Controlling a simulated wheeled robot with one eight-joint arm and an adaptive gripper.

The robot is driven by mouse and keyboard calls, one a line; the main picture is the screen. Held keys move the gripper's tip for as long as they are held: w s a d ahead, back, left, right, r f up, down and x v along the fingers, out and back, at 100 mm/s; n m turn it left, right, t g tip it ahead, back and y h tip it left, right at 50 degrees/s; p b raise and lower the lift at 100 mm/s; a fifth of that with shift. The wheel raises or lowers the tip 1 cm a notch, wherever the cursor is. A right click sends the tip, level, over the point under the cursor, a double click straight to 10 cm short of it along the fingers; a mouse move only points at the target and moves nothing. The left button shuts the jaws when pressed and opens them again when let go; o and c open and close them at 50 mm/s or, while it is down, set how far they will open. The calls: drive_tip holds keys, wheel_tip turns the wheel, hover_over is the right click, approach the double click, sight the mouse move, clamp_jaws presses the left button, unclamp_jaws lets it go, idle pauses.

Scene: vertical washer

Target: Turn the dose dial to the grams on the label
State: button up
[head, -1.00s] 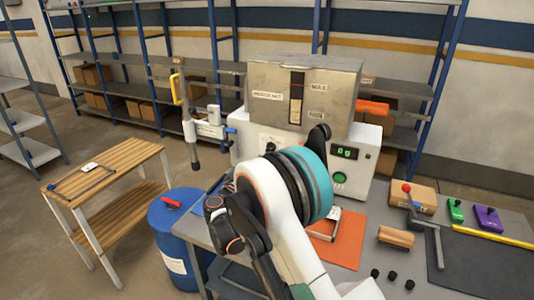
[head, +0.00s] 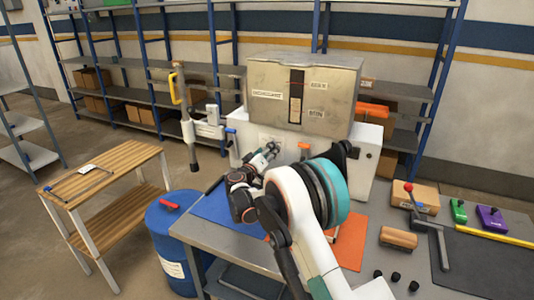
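The white dosing machine (head: 362,160) stands on the bench with a metal hopper (head: 335,85) on top. A white label (head: 267,94) on the hopper carries print too small to read, and a pale panel (head: 270,137) is on the machine's front. My gripper (head: 272,150) is in front of that panel, at the left part of the machine's front. Its fingers point up and right toward the panel; I cannot tell whether they touch it. I cannot make out the dose dial. My arm hides the digital display and the green button.
An orange part (head: 304,147) shows on the machine's front right of my gripper. Blue (head: 215,207) and orange mats lie on the bench. A crank handle (head: 425,215), a tan block (head: 398,238) and small black knobs are at right. A blue barrel (head: 170,245) stands at left.

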drive_tip(key=c, duration=1.1)
drive_tip(key=shift+o, duration=0.2)
drive_tip(key=shift+n+b, duration=0.65)
drive_tip(key=shift+n, duration=9.25)
